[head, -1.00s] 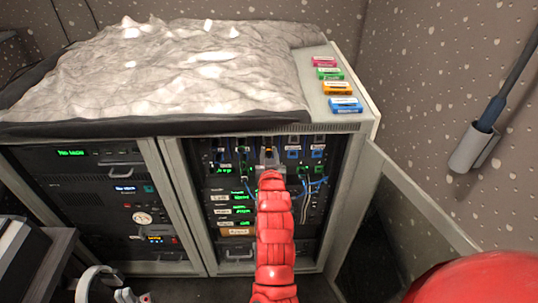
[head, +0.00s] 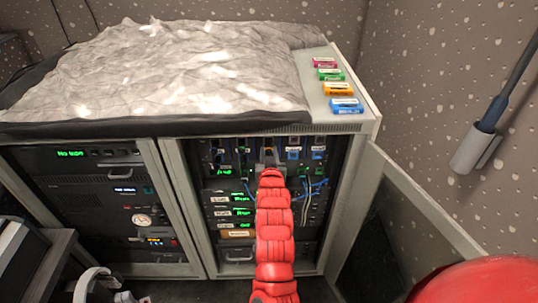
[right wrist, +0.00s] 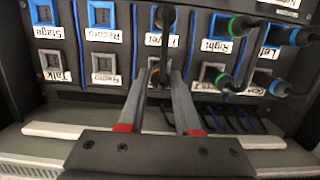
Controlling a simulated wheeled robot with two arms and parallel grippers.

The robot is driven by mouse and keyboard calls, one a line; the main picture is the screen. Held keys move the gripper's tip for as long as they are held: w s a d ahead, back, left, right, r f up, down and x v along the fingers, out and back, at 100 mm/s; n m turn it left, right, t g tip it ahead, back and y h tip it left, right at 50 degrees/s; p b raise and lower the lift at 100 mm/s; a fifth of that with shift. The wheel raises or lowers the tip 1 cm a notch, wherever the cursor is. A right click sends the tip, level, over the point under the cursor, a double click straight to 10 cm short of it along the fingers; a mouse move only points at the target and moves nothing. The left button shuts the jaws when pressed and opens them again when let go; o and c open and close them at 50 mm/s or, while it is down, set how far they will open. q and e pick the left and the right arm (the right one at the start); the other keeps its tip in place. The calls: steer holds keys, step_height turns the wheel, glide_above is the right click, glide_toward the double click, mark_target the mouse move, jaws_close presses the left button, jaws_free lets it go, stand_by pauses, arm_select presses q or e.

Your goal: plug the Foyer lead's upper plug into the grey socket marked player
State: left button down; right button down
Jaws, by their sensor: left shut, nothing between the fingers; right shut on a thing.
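My right gripper (right wrist: 164,72) is shut on a black plug (right wrist: 157,78) with an orange mark, in the third column of the socket panel. It also shows in the head view (head: 268,157), past the end of my red arm. Another black plug (right wrist: 165,16) with orange by it is above, at the blue upper row. The label (right wrist: 174,41) between them is partly hidden; only its end, "yer", reads. My fingers hide the lower socket there, so I cannot tell how far the held plug is in. I do not see my left gripper.
Blue sockets marked Stage (right wrist: 41,13) and Record (right wrist: 102,15) and grey sockets marked Talk (right wrist: 51,61) and Radio (right wrist: 103,62) are empty. Green-ringed plugs (right wrist: 240,25) and blue-ringed plugs (right wrist: 298,37) crowd the right. A pale ledge (right wrist: 60,131) runs below the panel.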

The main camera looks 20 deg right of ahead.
steer(key=shift+w+d, duration=0.15)
steer(key=shift+w, duration=0.25)
steer(key=shift+r+b, duration=0.15)
steer(key=shift+b, duration=0.2)
steer(key=c, duration=0.8)
jaws_free()
steer(key=shift+c, duration=0.2)
steer(key=o, duration=0.3)
steer(key=shift+w, duration=0.2)
steer(key=shift+s, duration=0.1)
steer(key=p+v, duration=0.5)
steer(key=v, duration=1.2)
steer(key=shift+s, duration=0.2)
